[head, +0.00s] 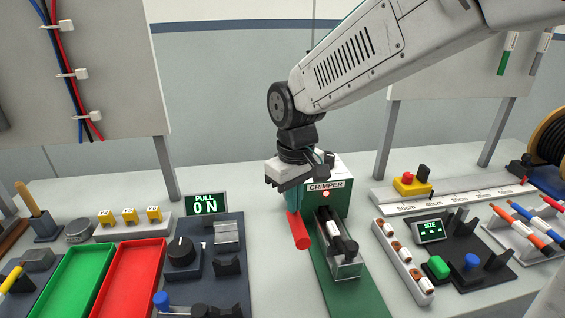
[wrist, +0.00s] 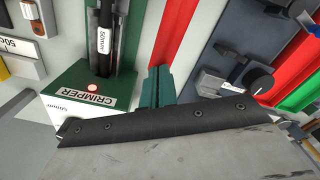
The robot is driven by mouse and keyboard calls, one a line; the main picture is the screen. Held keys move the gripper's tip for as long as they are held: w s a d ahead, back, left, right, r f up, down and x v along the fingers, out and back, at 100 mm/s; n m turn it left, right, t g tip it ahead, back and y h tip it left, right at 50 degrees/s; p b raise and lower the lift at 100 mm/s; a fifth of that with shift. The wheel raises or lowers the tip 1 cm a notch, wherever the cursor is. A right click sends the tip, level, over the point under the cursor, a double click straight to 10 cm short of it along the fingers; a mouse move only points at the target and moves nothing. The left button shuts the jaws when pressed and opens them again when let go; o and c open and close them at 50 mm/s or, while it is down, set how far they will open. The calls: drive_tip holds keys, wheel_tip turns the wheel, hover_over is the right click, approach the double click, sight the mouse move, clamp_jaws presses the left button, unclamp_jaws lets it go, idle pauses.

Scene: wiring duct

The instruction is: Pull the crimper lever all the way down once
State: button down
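The crimper (head: 325,200) is a green box with a "CRIMPER" label and a lit red lamp, at the centre of the bench. It also shows in the wrist view (wrist: 65,92). Its red lever handle (head: 299,231) is at the box's left side, its round end towards the head camera. My gripper (head: 290,207) points down at the handle's upper part, with teal fingers (wrist: 158,86) side by side and no clear gap between them. I cannot tell whether they touch the handle.
A clear-walled holder (head: 346,268) with a 50mm-labelled piece stands in front of the crimper. A dark station with a knob (head: 181,251) and a "PULL ON" display (head: 205,204) are at left, beside red (head: 128,280) and green trays. A "SIZE" display (head: 430,231) stands right.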

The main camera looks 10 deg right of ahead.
sight(294, 217)
drive_tip(key=shift+f, duration=2.5)
wheel_tip(294, 217, up, 27)
drive_tip(key=s+d+f+m, duration=0.3)
drive_tip(key=s+d+f, duration=0.4)
drive_tip(key=s, duration=0.3)
drive_tip(key=s+d+f+m+t, duration=0.1)
drive_tip(key=s+d+f+m, duration=0.2)
drive_tip(key=s+d+f, duration=0.5)
drive_tip(key=s, duration=0.2)
drive_tip(key=shift+s+d+f, duration=0.3)
drive_tip(key=shift+s+d, duration=0.05)
idle(0.4)
